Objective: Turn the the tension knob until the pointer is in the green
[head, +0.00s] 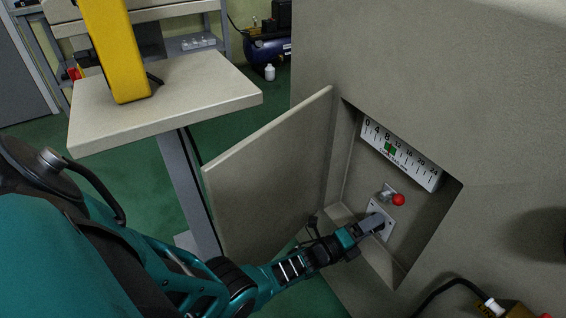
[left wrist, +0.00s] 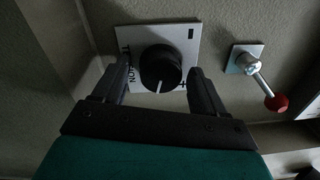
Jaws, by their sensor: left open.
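The black tension knob (left wrist: 160,67) sits on a white plate (left wrist: 180,36) in the left wrist view, its white line pointing down toward my gripper. My left gripper (left wrist: 159,78) is open, with one finger on each side of the knob; I cannot tell if they touch it. In the head view my left gripper (head: 372,224) reaches into the recess and hides most of the knob; the plate (head: 387,228) shows beside it. Above is the white scale (head: 420,172), numbered 0 to 24, with a green patch (head: 391,148) near 8 to 12. A small red mark shows at the patch; the pointer's exact place is too small to tell. My right gripper is out of view.
A lever with a red ball (head: 398,199) sticks out just above the knob plate; it also shows in the left wrist view (left wrist: 276,102). The open cabinet door (head: 270,175) stands left of the recess, close to my arm. A small table (head: 200,95) stands behind.

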